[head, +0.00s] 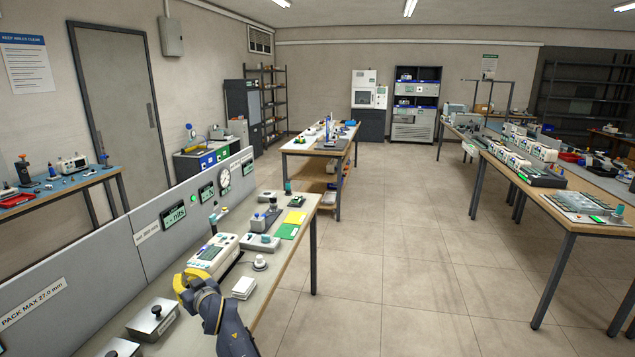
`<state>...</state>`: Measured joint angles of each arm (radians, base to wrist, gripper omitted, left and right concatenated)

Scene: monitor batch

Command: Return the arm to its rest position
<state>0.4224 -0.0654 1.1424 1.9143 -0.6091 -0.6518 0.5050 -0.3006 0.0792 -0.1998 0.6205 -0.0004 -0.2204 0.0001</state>
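My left gripper (187,288), with yellow fingers on a dark arm, is at the lower middle of the head view. My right gripper is not in view.
A grey panel (95,285) with displays stands behind. The tiled floor (410,270) to the right is clear.

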